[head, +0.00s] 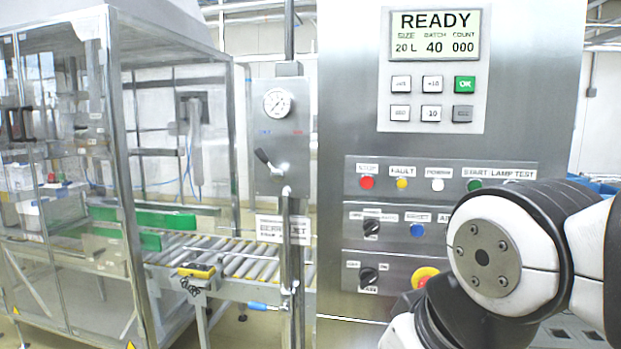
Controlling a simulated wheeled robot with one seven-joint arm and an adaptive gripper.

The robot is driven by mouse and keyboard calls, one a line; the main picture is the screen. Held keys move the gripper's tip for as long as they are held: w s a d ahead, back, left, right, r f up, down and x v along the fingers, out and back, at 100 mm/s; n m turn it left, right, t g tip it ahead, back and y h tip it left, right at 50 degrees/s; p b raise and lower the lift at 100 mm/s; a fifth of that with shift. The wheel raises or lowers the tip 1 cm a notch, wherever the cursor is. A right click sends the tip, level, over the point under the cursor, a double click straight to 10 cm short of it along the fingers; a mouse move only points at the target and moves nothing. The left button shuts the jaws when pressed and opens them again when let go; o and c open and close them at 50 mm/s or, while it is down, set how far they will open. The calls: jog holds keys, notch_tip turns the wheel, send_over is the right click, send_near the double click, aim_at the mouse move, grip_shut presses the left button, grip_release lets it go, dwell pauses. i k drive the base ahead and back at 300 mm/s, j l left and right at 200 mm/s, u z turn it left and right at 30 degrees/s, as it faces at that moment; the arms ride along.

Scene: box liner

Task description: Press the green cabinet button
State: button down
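The green cabinet button (474,185) sits in the upper row of the steel cabinet (345,120), under a label that reads START. It is small and partly close behind the edge of my arm in the picture. To its left in the same row are a white button (437,185), a yellow button (402,184) and a red button (367,183). A separate green OK key (465,83) is on the keypad above. My gripper is not in view; only my white and black arm links show at the lower right, covering part of the cabinet.
The display (435,35) reads READY, 20 L, 40, 000. Below are a blue button (417,230), two black knobs and a red-and-yellow button (425,276) partly behind my arm. A pressure gauge (278,102), a roller conveyor (235,262) and a clear enclosure stand left.

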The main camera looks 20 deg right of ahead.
aim_at(475, 184)
jog(key=z, duration=0.9)
